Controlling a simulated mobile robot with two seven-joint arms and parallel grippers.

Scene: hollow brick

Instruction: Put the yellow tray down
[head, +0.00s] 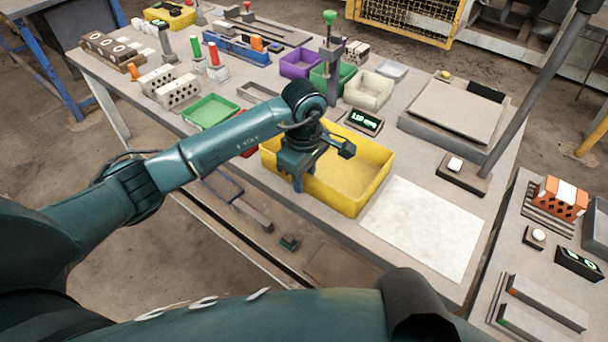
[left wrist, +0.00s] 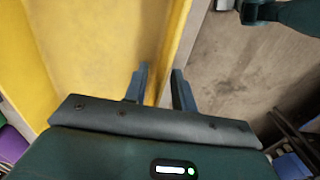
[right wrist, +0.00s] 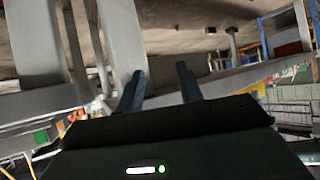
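The yellow tray (head: 375,192) is at the front part of the workbench, beside a white sheet (head: 425,228). It looks empty and about level; I cannot tell whether its base touches the bench. My left gripper (head: 298,185) points down at the tray's near wall. In the left wrist view the fingers of the left gripper (left wrist: 160,88) stand on both sides of the yellow tray's wall (left wrist: 177,40), one inside and one outside, closely spaced around it. My right gripper (right wrist: 158,85) has its fingers apart with nothing between them; it is outside the head view.
A green tray (head: 210,111), purple bin (head: 300,64) and cream bin (head: 368,90) stand behind. A small display (head: 363,121) sits just behind the yellow tray, and a scale-like platform (head: 455,110) farther right. A second table (head: 515,270) is at the right. The white sheet is bare.

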